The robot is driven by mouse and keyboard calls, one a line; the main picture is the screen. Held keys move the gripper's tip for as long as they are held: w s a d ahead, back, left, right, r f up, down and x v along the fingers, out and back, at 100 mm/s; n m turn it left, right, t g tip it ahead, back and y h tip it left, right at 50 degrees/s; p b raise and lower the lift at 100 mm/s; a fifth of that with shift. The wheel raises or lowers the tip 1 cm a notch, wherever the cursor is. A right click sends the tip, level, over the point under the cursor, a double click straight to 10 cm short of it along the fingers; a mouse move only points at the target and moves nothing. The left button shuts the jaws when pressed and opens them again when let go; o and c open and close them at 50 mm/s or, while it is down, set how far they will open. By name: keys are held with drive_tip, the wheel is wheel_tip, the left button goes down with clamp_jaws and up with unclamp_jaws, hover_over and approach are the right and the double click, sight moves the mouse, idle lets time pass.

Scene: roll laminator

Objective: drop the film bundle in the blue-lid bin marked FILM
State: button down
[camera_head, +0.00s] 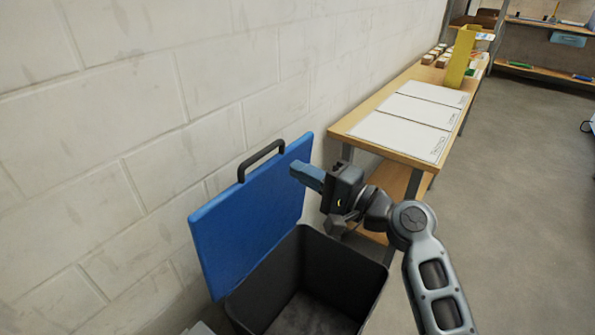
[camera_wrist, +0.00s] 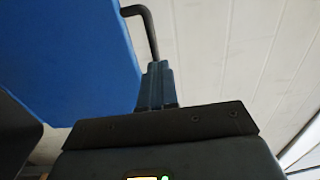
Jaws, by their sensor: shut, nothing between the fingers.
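The bin (camera_head: 345,262) is dark grey and stands by the wall. Its blue lid (camera_head: 250,222) is raised and leans back toward the wall, with a black handle (camera_head: 262,158) on its top edge. The lid (camera_wrist: 75,50) and handle (camera_wrist: 148,28) also show in the wrist view. The part of the bin's inside that I see looks empty. My gripper (camera_head: 295,170) is shut and empty, close to the lid's upper right edge; I cannot tell whether it touches. It also shows in the wrist view (camera_wrist: 157,68). I see no film bundle and no FILM marking.
A wooden table (camera_head: 368,140) stands along the wall beyond the bin, with white marked sheets (camera_head: 400,133), a yellow holder (camera_head: 461,57) and several small items. Shelves (camera_head: 540,68) stand at the far right. The grey floor (camera_head: 505,170) to the right is clear.

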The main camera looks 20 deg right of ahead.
drive_tip(key=r+b+v, duration=0.1)
drive_tip(key=v, duration=0.7)
drive_tip(key=s+d+f+n+g+h, duration=0.1)
drive_tip(key=s+f+h, duration=0.4)
drive_tip(key=s+f, duration=0.4)
drive_tip(key=s+f+h, duration=0.4)
drive_tip(key=s+f, duration=0.2)
drive_tip(key=s, duration=0.5)
drive_tip(key=s+r+n+h, duration=0.1)
drive_tip(key=s+r+n, duration=0.3)
drive_tip(key=s, duration=0.6)
drive_tip(key=s+r+n+h, duration=0.1)
drive_tip(key=s+r+n, duration=0.3)
drive_tip(key=s, duration=0.6)
drive_tip(key=shift+r+n+t, duration=0.25)
drive_tip(key=shift+n+t, duration=0.05)
drive_tip(key=shift+n, duration=0.6)
drive_tip(key=shift+a, duration=0.15)
